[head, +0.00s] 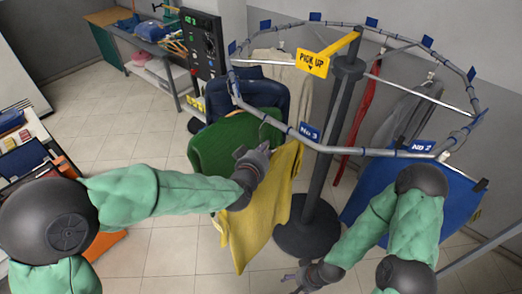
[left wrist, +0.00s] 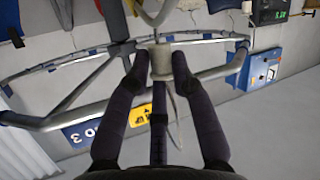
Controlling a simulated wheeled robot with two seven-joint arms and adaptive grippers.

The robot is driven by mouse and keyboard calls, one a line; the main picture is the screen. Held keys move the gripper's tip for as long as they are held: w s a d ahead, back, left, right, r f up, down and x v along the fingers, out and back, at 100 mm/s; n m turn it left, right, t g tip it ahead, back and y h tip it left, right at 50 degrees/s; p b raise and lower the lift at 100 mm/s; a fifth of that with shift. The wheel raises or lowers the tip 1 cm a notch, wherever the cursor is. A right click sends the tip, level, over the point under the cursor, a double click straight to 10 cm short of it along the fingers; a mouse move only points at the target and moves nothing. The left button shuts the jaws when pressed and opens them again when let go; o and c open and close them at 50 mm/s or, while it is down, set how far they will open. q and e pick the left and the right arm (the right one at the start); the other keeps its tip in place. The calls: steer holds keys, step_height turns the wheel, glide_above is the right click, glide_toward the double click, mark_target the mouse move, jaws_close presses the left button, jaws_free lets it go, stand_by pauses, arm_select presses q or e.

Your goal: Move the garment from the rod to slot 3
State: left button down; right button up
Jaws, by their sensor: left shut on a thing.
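The yellow garment (head: 262,215) hangs below my left gripper (head: 258,160) in the head view. My left gripper is shut on the neck of its hanger (left wrist: 162,62), which shows between the fingers (left wrist: 156,75) in the left wrist view. The hanger's thin hook overlaps the rail there; I cannot tell whether it rests on it. The No 3 sign (head: 309,132) is on the near side of the ring rail (head: 268,120), right of the gripper. It also shows in the left wrist view (left wrist: 84,132). My right gripper (head: 300,279) is low, near the bottom edge; its jaw state is unclear.
A green garment (head: 222,145) hangs close behind the yellow one. A blue garment (head: 370,190) hangs near the No 2 sign (head: 421,146). A dark post (head: 332,140) with a round base (head: 305,239) stands inside the ring. Red (head: 362,105) and grey (head: 408,112) garments hang farther back.

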arm_select(q)
steer(key=shift+w, duration=0.1)
stand_by(0.3)
steer(key=shift+w+d+r+p, duration=0.1)
steer(key=shift+w+d+p, duration=0.05)
steer(key=shift+w+d, duration=0.9)
steer(key=shift+w+d+p, duration=0.15)
steer(key=shift+w+d, duration=0.55)
steer(key=shift+w, duration=0.55)
steer(key=shift+f+b, duration=1.5)
steer(key=shift+f, duration=0.15)
steer(key=shift+f, duration=0.15)
steer(key=c, duration=1)
jaws_free()
steer(key=shift+f, duration=0.1)
